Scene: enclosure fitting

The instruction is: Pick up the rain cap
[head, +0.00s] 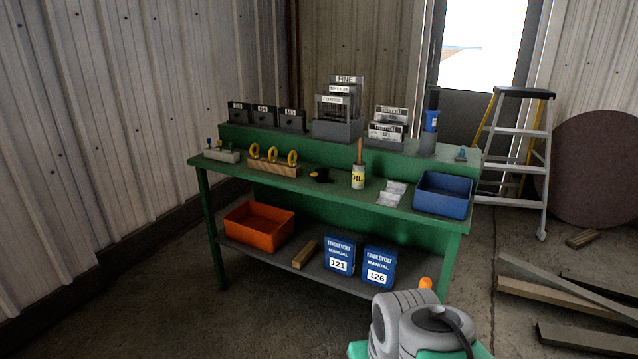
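I cannot pick out a rain cap for certain in the head view. A small black piece with a bit of yellow (320,175) lies on the green bench top (345,205), left of the oil can; it is too small to identify. A small bluish-grey piece (461,154) sits at the right end of the raised green shelf (400,152), also too small to name. Grey and teal parts of my own arm show at the bottom right. My gripper's fingers do not show.
Around these stand an oil can (358,177) with a wooden handle, a wooden block with yellow rings (273,168), small clear bags (391,194), an empty-looking blue bin (443,195), and labelled racks (338,128). Below are an orange bin (258,222) and blue manuals (379,267). Timber (560,285) lies right.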

